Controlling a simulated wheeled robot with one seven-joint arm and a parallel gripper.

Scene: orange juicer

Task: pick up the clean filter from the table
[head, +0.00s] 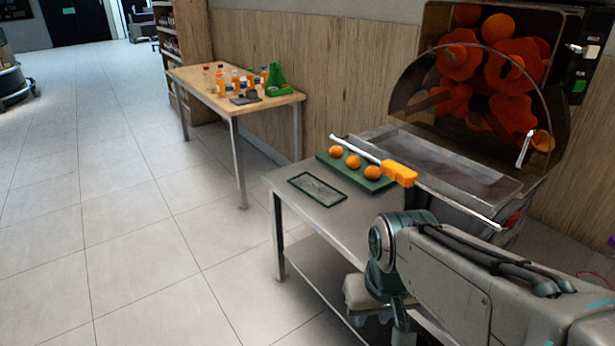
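A flat rectangular filter (317,189) with a dark green frame and a grey mesh-like middle lies on the steel table (298,210), near its left end. Nothing lies on top of it. My arm reaches in from the lower right. Its end, with my gripper (385,318), hangs low in front of the table, below and to the right of the filter and apart from it. The fingers cannot be made out clearly, partly cut off by the lower picture edge.
The juicer (485,85) stands at the right. A wooden table (200,79) with bottles is at the back left. The floor to the left is clear.

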